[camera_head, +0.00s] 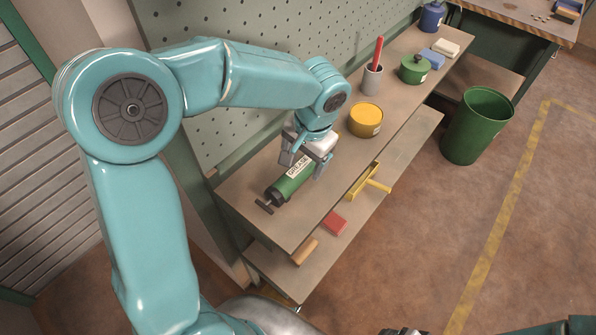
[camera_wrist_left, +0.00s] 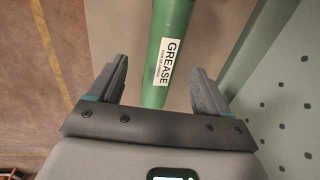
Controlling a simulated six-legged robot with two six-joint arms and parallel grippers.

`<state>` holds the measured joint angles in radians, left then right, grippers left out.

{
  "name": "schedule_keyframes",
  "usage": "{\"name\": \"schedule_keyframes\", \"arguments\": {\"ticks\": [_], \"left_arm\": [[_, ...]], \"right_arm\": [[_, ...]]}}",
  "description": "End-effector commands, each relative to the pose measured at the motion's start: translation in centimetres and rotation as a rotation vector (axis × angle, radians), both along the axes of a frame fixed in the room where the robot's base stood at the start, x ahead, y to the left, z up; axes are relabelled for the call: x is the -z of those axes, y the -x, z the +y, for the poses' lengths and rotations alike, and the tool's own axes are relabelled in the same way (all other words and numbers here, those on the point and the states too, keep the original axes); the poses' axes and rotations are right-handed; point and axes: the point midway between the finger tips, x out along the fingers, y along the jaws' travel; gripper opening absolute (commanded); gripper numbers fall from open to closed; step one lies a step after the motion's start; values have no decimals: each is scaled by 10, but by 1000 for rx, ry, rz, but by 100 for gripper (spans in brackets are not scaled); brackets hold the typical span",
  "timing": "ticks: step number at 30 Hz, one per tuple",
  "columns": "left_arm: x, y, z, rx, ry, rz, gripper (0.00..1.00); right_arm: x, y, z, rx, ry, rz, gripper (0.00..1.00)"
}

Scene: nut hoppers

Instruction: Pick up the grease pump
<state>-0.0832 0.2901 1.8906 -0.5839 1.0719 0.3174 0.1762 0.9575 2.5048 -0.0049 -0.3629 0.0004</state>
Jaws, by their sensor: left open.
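The grease pump (camera_head: 284,187) is a green cylinder with a white GREASE label and a dark T-handle, lying on the upper shelf of the bench (camera_head: 312,211). My left gripper (camera_head: 306,166) is over the pump with its fingers pointing down on either side of it. In the left wrist view the pump (camera_wrist_left: 160,60) runs between the two open fingers (camera_wrist_left: 157,90), with gaps on both sides. The pump's far end is hidden behind the gripper in the head view. At the bottom edge of the head view a small part of my right arm shows; its gripper's jaws cannot be made out.
A yellow tin (camera_head: 365,120), a grey cup (camera_head: 372,80) with a red-handled tool and a green pot (camera_head: 414,69) stand farther along the shelf. A pegboard (camera_head: 250,60) rises behind. A red block (camera_head: 334,223) and yellow tool (camera_head: 369,187) lie below. A green bin (camera_head: 476,126) stands right.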

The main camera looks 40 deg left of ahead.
Motion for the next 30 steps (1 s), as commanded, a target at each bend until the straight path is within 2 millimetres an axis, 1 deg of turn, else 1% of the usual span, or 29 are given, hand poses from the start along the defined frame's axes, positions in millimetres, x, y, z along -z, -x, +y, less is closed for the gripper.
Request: {"name": "schedule_keyframes", "arguments": {"ticks": [5, 7, 9, 12, 17, 18, 20, 21, 23, 24, 25, 30], "left_arm": [[25, -1, 8, 0, -1, 7, 78], [37, -2, 10, 0, -1, 7, 78], [44, -3, 11, -1, 0, 4, 78], [49, -4, 12, 1, 1, 1, 78], [50, -4, 12, 1, 1, 0, 78], [50, -4, 12, 1, 1, 0, 75], [50, -4, 12, 1, 1, 0, 55], [49, -4, 12, 1, 1, 0, 42], [49, -4, 12, 1, 1, 0, 23], [49, -4, 12, 1, 1, 0, 10], [49, -4, 12, 1, 1, 0, 0], [49, -4, 12, 0, 1, -1, 0]], "right_arm": [[-8, 0, 0, 0, 0, 0, 65], [-8, 0, 0, 0, 0, 0, 65], [-8, 0, 0, 0, 0, 0, 65], [-8, 0, 0, 0, 0, 0, 65], [-8, 0, 0, 0, 0, 0, 65], [-8, 0, 0, 0, 0, 0, 65], [-8, 0, 0, 0, 0, 0, 65], [-8, 0, 0, 0, 0, 0, 65], [-8, 0, 0, 0, 0, 0, 65], [-8, 0, 0, 0, 0, 0, 65], [-8, 0, 0, 0, 0, 0, 65], [-8, 0, 0, 0, 0, 0, 65]]}}
